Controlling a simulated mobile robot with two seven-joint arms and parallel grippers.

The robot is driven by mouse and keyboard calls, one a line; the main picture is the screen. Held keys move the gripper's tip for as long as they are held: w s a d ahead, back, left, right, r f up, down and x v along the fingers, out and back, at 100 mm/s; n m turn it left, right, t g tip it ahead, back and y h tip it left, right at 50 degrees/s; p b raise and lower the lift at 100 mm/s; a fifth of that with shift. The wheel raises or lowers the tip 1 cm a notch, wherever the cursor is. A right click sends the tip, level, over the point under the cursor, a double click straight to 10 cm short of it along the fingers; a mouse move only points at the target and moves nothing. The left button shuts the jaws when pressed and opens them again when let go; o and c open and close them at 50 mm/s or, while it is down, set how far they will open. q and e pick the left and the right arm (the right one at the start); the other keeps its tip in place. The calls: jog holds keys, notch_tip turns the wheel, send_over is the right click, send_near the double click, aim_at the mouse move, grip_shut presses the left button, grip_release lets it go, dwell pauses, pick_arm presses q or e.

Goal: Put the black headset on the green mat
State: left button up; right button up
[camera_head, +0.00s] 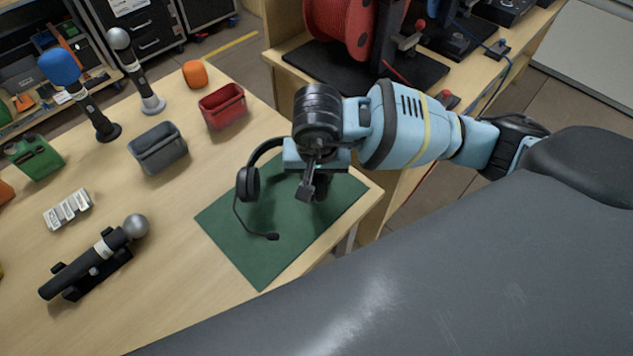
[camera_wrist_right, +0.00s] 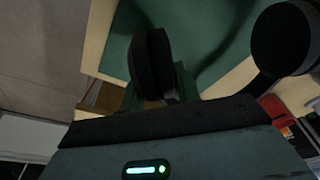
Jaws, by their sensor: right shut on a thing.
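The black headset (camera_head: 248,185) is over the green mat (camera_head: 262,262) in the head view, with its left ear cup, part of the headband and the microphone boom showing. My right gripper (camera_head: 312,185) points down over the mat and is shut on the headset's other ear cup. In the right wrist view that cup (camera_wrist_right: 150,65) sits between the fingers, and the far cup (camera_wrist_right: 283,38) is at the upper right. The green mat (camera_wrist_right: 205,22) shows below them. I cannot tell whether the headset touches the mat. My left gripper is not in view.
A red bin (camera_head: 222,106) and a grey bin (camera_head: 158,149) stand behind and left of the mat. A microphone on a black stand (camera_head: 95,262) lies to the left. A red cable reel (camera_head: 342,25) is on the table behind. The table between is clear.

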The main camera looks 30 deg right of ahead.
jog(key=shift+s+a+f, duration=0.1)
jog(key=shift+s+f, duration=0.05)
jog(key=shift+f, duration=1.35)
jog(key=shift+f, duration=0.2)
jog(key=o, duration=1.1)
jog(key=shift+c, duration=0.2)
jog(key=shift+r, duration=0.15)
jog(key=r, duration=0.4)
jog(key=s+r, duration=0.1)
jog(key=r, duration=0.3)
jog(key=s+a+r, duration=0.1)
jog(key=r, duration=0.3)
jog(key=shift+p, duration=0.35)
